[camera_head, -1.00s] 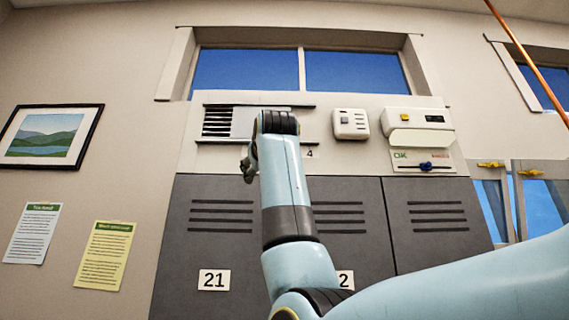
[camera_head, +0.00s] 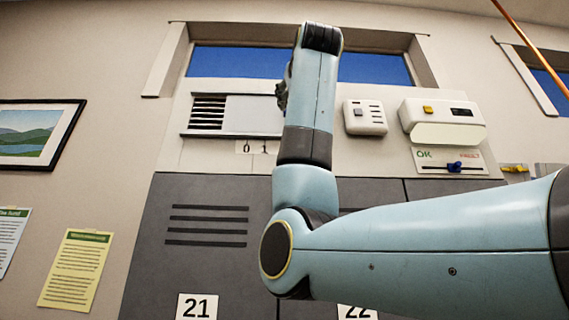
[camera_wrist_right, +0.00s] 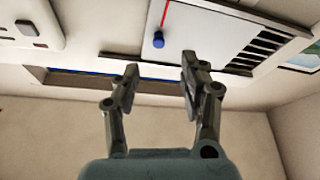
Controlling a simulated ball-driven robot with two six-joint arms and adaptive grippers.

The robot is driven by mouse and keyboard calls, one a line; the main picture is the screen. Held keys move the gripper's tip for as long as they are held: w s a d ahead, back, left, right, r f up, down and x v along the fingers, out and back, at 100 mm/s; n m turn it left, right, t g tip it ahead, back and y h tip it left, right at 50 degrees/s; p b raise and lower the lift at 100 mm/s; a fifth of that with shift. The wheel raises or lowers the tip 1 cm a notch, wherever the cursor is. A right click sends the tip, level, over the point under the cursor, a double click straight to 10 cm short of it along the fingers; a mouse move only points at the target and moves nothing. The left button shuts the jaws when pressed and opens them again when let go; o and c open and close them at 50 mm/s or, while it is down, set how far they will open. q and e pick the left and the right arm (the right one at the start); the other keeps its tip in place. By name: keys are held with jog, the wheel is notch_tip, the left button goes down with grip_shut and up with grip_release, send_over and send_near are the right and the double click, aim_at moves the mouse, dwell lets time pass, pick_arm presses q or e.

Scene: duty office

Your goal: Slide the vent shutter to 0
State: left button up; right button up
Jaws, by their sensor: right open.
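The vent is on the wall, with dark slats (camera_head: 208,111) open at its left and a pale shutter plate (camera_head: 250,114) beside them. Number marks 0 and 1 (camera_head: 256,147) show below its lower rail; my arm hides the marks further right. In the right wrist view, the shutter plate (camera_wrist_right: 205,32) carries a blue knob (camera_wrist_right: 158,40) with a red line (camera_wrist_right: 164,13) beside it. My right gripper (camera_wrist_right: 160,63) is open and empty, its fingertips short of the knob, which shows between them. In the head view the right gripper (camera_head: 282,93) is mostly hidden behind my arm. My left gripper is not in view.
Right of the vent are a white switch box (camera_head: 365,117), a dispenser-like unit (camera_head: 442,122) and a panel with a blue slider (camera_head: 454,167). Grey lockers (camera_head: 205,225) stand below. A window (camera_head: 240,62) is above. A framed picture (camera_head: 35,135) hangs at left.

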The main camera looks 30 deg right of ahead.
jog(key=p+x, duration=0.6)
jog(key=x, duration=0.4)
jog(key=shift+r, duration=0.4)
jog(key=shift+w+d, duration=0.15)
jog(key=shift+c, duration=0.7)
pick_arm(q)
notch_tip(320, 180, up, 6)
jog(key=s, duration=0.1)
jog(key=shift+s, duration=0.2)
pick_arm(e)
grip_shut()
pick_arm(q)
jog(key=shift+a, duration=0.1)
